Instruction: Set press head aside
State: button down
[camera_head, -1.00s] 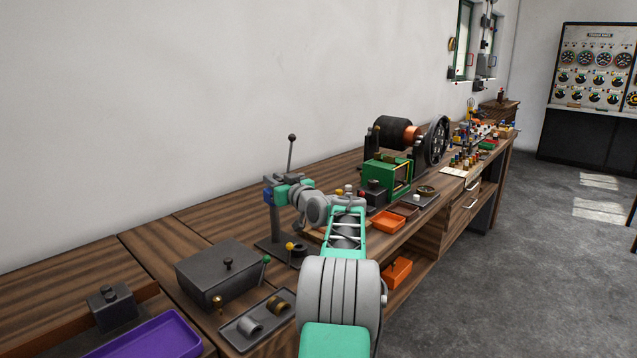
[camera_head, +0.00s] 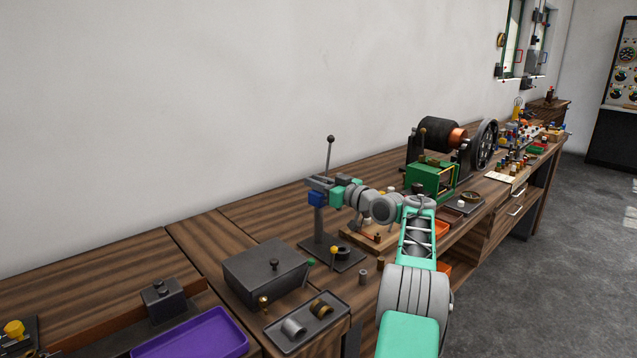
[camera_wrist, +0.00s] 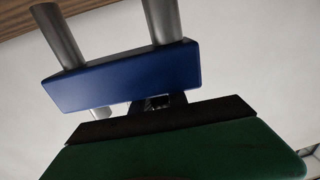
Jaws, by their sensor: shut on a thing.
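The press stands on the bench, with a dark base plate (camera_head: 342,260), a post (camera_head: 319,225) and an upright lever with a black ball (camera_head: 330,140). A blue block, which I take for the press head (camera_head: 317,199), shows at the top of the post. In the wrist view the blue block (camera_wrist: 125,77) has two grey rods on its far side. My gripper (camera_head: 337,194) is at its right side, shut on it. I cannot tell whether the block is clear of the post. The grip itself is mostly hidden.
A dark lidded box (camera_head: 265,272), a tray with two cylindrical parts (camera_head: 330,322) and a purple tray (camera_head: 195,335) stand at the left front. A green machine frame (camera_head: 430,178) and a dynamo (camera_head: 445,135) stand farther right. Bare bench lies behind the box.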

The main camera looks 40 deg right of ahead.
jog(key=c, duration=1.7)
grip_release()
jog(key=shift+a+r, duration=0.15)
jog(key=shift+r, duration=0.05)
jog(key=shift+o, duration=0.7)
jog(key=shift+w+a, duration=0.1)
jog(key=shift+w, duration=0.05)
jog(key=shift+o, duration=1.3)
jog(key=shift+f, duration=0.15)
jog(key=shift+d, duration=0.25)
jog(key=shift+s, duration=0.2)
jog(key=shift+s, duration=0.35)
jog(key=s+d+b, duration=0.1)
jog(key=s, duration=0.5)
jog(key=shift+s+d, duration=0.25)
jog(key=shift+s, duration=0.15)
jog(key=shift+a, duration=0.1)
